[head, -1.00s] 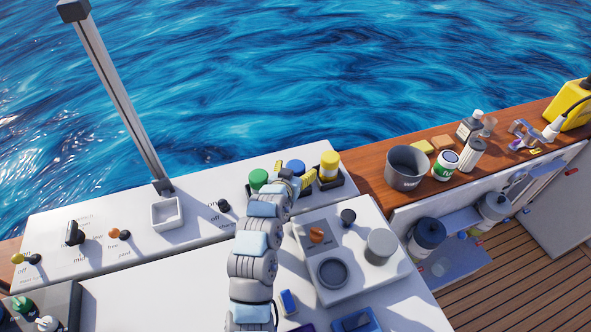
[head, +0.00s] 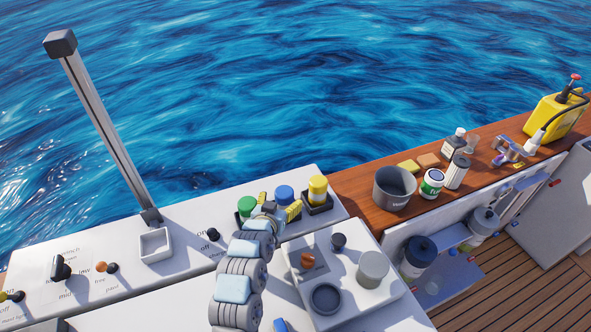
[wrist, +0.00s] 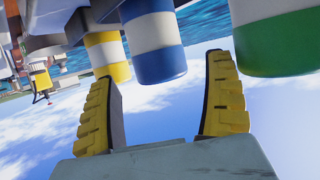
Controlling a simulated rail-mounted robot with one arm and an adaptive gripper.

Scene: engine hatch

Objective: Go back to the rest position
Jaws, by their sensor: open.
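My gripper (head: 278,205) is open, and nothing shows between its yellow ridged fingers. In the head view it is at the far end of my arm, close to the row of lidded bottles. In the wrist view my gripper (wrist: 160,67) has its fingers spread wide. The bottles appear upside down there: yellow (wrist: 108,55), blue (wrist: 153,45) and green (wrist: 280,40). The blue one shows beyond the gap between the fingers. I cannot tell whether a finger touches a bottle.
In the head view, a grey raised panel (head: 350,300) with an orange knob and round cups lies right of my arm. A grey bucket (head: 394,187) and a yellow canister (head: 553,116) stand on the wooden ledge. A post (head: 105,135) rises at left. Open sky shows past the fingers.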

